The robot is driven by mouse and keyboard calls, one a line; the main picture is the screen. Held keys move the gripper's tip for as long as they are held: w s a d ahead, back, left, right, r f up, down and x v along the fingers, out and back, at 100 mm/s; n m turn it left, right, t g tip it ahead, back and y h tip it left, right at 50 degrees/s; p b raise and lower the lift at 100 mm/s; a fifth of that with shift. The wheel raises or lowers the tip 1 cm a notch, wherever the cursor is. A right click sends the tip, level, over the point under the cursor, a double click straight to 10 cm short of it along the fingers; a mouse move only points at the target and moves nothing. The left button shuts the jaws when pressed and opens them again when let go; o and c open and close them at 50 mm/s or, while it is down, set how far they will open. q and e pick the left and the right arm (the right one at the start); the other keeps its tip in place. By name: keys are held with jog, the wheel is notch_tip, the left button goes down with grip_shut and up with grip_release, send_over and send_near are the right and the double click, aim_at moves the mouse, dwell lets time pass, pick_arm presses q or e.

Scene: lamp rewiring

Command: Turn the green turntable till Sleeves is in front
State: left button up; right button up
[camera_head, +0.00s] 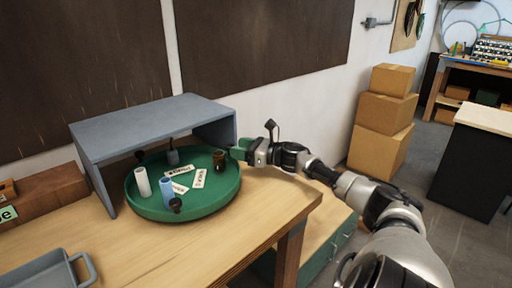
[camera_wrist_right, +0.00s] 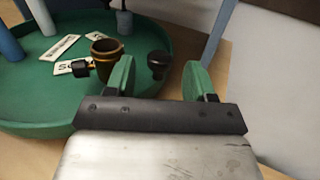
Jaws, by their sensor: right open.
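The green turntable (camera_head: 210,199) stands on the wooden table, its back part under a grey shelf. On it are white label cards (camera_head: 181,170), a white cylinder (camera_head: 143,182), a blue cylinder (camera_head: 166,188), a brown cup (camera_head: 219,160) and small dark knobs. The card lettering is too small to read surely. My right gripper (camera_head: 238,150) is at the turntable's right rim. In the right wrist view the gripper (camera_wrist_right: 160,82) is open, its green-padded fingers apart; the left finger is over or against the rim, contact unclear. The brown cup (camera_wrist_right: 107,52) stands near that finger. My left gripper is not in view.
The grey shelf (camera_head: 140,122) covers the turntable's back, with side panels left and right. A grey tray (camera_head: 50,272) lies at the front left. A wooden box (camera_head: 50,205) is at the left. Bare table lies before the turntable. Cardboard boxes (camera_head: 380,125) are stacked right.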

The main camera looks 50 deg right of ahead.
jog(key=v, duration=0.2)
jog(key=shift+s+d+f, duration=0.1)
jog(key=shift+s, duration=0.25)
jog(key=shift+v, duration=1.2)
jog(key=shift+c, duration=0.5)
